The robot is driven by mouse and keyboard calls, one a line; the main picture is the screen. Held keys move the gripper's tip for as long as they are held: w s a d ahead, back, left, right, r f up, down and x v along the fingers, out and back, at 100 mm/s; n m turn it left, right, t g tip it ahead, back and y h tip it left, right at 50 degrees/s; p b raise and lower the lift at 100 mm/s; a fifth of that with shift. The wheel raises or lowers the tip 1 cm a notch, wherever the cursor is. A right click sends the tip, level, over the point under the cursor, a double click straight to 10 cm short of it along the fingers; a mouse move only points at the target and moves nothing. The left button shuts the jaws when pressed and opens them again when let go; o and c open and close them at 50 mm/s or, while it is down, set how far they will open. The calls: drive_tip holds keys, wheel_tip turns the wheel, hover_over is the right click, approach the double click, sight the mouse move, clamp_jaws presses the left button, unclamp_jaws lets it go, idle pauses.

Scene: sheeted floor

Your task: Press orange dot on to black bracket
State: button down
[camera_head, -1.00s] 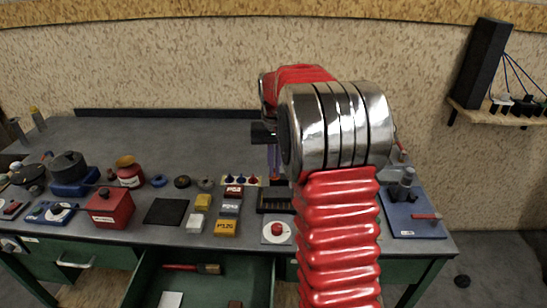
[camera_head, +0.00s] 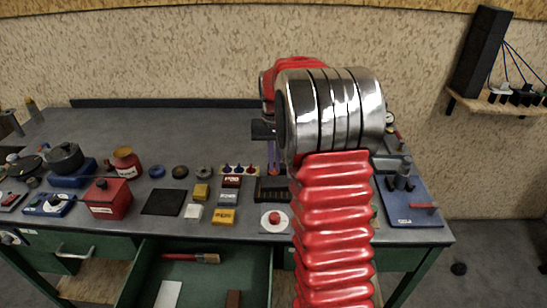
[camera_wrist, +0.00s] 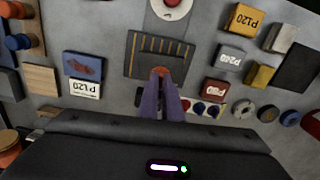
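My gripper (camera_wrist: 161,80) has purple fingers that come together at the tips in the wrist view. An orange dot (camera_wrist: 159,71) shows right at the fingertips, and the fingers look closed on it. Behind the tips lies the black bracket (camera_wrist: 138,62), a dark slotted tray on the bench; whether the dot touches it cannot be told. In the head view the bracket (camera_head: 272,196) is partly hidden by my arm, and my purple fingers (camera_head: 273,162) show just above its far side.
A red button on a pale base (camera_head: 275,221) sits in front of the bracket. Labelled blocks (camera_head: 225,215) and a black mat (camera_head: 163,202) lie to its left. A blue plate with a metal fixture (camera_head: 411,208) stands right. An open green drawer (camera_head: 198,270) is below the bench.

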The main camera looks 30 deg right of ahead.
drive_tip(key=shift+f, duration=1.35)
drive_tip(key=shift+f, duration=0.3)
drive_tip(key=shift+f, duration=0.4)
idle(0.8)
drive_tip(key=c, duration=1.9)
unclamp_jaws()
drive_tip(key=shift+o, duration=0.2)
drive_tip(key=shift+r, duration=0.1)
wheel_tip(320, 180, up, 14)
drive_tip(key=shift+f, duration=0.25)
